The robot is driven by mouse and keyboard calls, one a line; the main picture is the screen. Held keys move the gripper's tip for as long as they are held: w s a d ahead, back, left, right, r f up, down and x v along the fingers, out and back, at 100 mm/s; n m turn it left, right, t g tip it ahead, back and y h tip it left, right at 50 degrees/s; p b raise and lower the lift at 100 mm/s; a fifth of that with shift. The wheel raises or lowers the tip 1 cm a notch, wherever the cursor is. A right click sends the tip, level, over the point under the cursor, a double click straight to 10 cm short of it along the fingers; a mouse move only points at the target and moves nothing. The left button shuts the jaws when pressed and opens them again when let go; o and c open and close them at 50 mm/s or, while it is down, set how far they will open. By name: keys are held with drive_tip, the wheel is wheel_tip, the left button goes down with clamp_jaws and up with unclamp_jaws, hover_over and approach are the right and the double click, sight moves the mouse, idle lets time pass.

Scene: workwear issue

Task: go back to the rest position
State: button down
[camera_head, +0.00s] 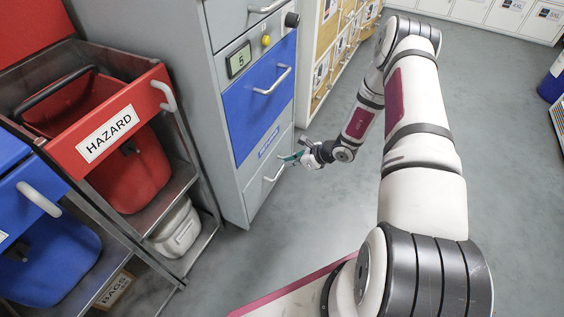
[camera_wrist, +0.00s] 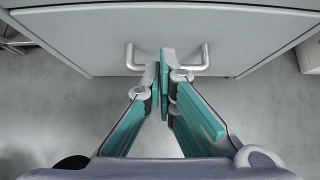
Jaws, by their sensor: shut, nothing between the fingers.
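My gripper (camera_head: 292,157) is at the end of my outstretched arm, low in front of the grey cabinet (camera_head: 229,187). In the wrist view my gripper (camera_wrist: 166,72) has its teal fingers together and nothing between them. The fingertips overlap the metal handle (camera_wrist: 133,58) of a grey drawer front (camera_wrist: 85,35) in that view. Whether they touch the handle cannot be told. The bottom drawer looks shut.
A blue drawer (camera_head: 245,110) sits higher in the cabinet. At left stands a rack with a red HAZARD bin front (camera_head: 107,121), a blue bin (camera_head: 50,262) and a pale tub (camera_head: 178,229). Wooden lockers (camera_head: 326,50) stand behind.

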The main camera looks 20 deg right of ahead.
drive_tip(key=p+v, duration=0.2)
drive_tip(key=v, duration=0.5)
drive_tip(key=shift+s+d+r, duration=0.15)
drive_tip(key=shift+s+r, duration=0.05)
drive_tip(key=shift+s, duration=0.05)
